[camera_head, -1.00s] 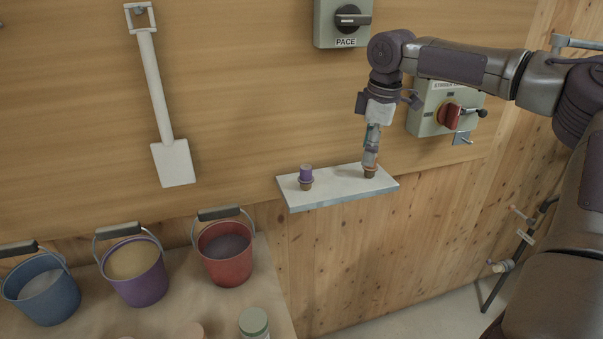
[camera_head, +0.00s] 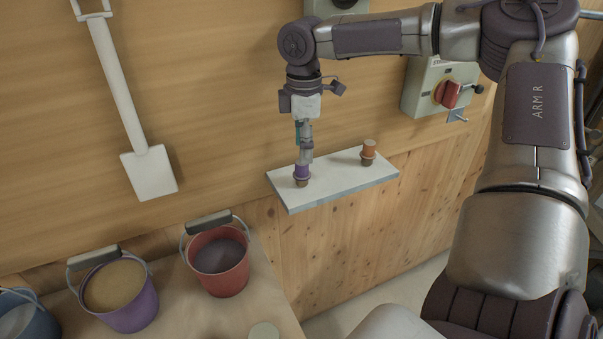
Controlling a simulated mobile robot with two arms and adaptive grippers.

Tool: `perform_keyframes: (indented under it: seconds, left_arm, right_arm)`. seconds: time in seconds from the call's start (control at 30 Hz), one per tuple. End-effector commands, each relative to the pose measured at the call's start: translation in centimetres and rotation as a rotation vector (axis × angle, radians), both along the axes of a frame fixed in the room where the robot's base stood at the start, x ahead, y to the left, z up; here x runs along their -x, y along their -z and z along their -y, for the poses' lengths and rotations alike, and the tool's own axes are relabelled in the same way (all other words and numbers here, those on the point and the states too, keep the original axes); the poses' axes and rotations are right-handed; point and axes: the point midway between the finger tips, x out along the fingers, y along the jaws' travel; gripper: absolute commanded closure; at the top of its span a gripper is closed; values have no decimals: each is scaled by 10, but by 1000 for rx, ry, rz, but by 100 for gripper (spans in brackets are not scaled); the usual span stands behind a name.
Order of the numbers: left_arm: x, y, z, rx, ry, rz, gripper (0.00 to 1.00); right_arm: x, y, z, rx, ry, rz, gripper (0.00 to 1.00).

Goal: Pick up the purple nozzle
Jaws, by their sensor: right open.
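The purple nozzle (camera_head: 301,173) stands upright near the left end of a small white wall shelf (camera_head: 345,182). My right gripper (camera_head: 304,162) points straight down at it from above, with its fingers open around or just beside the nozzle's upper part. The fingers partly hide the nozzle, and I cannot tell whether they touch it. An orange nozzle (camera_head: 368,150) stands upright toward the right end of the same shelf. My left gripper is not in view.
A red bucket (camera_head: 222,279) and a purple bucket (camera_head: 138,314) stand on a bench at the lower left, with a blue bucket (camera_head: 20,318) at the edge. A white shovel (camera_head: 150,174) hangs on the wall. A switch box (camera_head: 425,92) with a red knob is right of the gripper.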

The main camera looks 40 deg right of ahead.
Motion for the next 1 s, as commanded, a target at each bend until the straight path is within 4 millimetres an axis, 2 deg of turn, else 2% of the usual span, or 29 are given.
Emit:
perform_keyframes:
  seconds: [0.1, 0.2, 0.37, 0.5, 0.6, 0.87, 1.0]
  left_arm:
    - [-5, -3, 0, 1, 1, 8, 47]
    - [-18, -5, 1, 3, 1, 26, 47]
    - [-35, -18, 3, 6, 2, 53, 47]
    - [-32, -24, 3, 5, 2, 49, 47]
    - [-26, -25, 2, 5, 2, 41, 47]
    - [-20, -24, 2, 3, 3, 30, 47]
    - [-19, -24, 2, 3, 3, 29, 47]
  right_arm:
    - [0, 13, 0, -1, 0, -2, 41]
    - [0, 18, 0, -1, 0, -1, 41]
    - [-2, 35, 2, 0, 1, -6, 41]
    - [-4, 57, 3, 0, 1, -4, 41]
    - [-4, 66, 3, -1, 1, -1, 41]
    - [-4, 69, 3, 0, 0, 1, 41]
    - [-4, 69, 3, 0, 0, 1, 64]
